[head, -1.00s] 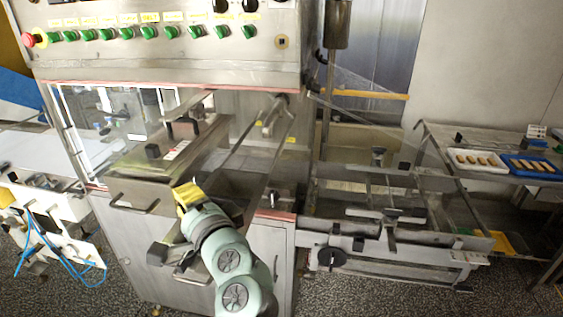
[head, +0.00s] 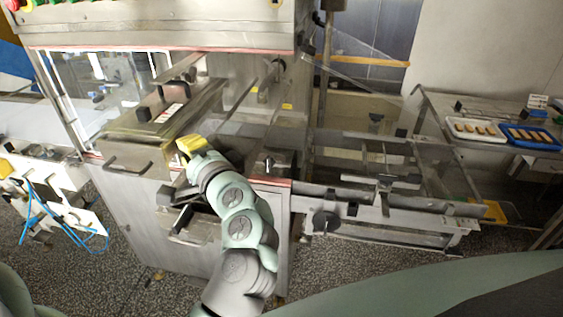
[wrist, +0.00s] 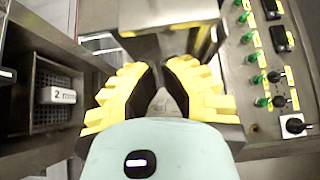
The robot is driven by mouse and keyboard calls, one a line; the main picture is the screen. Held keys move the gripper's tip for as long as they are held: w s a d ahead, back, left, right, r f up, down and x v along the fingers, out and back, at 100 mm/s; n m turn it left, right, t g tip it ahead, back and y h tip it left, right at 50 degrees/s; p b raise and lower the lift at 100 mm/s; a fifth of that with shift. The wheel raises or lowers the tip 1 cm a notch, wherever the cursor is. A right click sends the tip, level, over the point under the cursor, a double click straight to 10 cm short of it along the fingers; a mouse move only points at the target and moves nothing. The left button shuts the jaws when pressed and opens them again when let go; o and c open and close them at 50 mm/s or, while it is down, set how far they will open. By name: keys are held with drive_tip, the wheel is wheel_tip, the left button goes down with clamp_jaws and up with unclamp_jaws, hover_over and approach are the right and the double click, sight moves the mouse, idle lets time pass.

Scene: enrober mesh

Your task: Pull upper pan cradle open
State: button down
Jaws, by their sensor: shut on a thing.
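A metal box front with a bar handle (head: 128,166), which looks like the upper pan cradle, is at the left of the machine in the head view. My gripper (head: 189,146), with yellow fingers, is at the right end of this front, right of and a little above the bar handle. In the wrist view my gripper (wrist: 160,72) has its two tips close together against a grey metal part (wrist: 165,45). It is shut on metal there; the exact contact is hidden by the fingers. A dark lower part (head: 178,214) juts out below the box.
The control panel (wrist: 262,70) with green knobs is close on the right in the wrist view. A mesh compartment (wrist: 55,95) is on the left. A metal frame (head: 385,205) extends right of the machine. White and blue trays (head: 530,137) lie on a table at right.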

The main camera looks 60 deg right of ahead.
drive_tip(key=b+v, duration=0.3)
drive_tip(key=v, duration=0.6)
drive_tip(key=shift+s, duration=0.3)
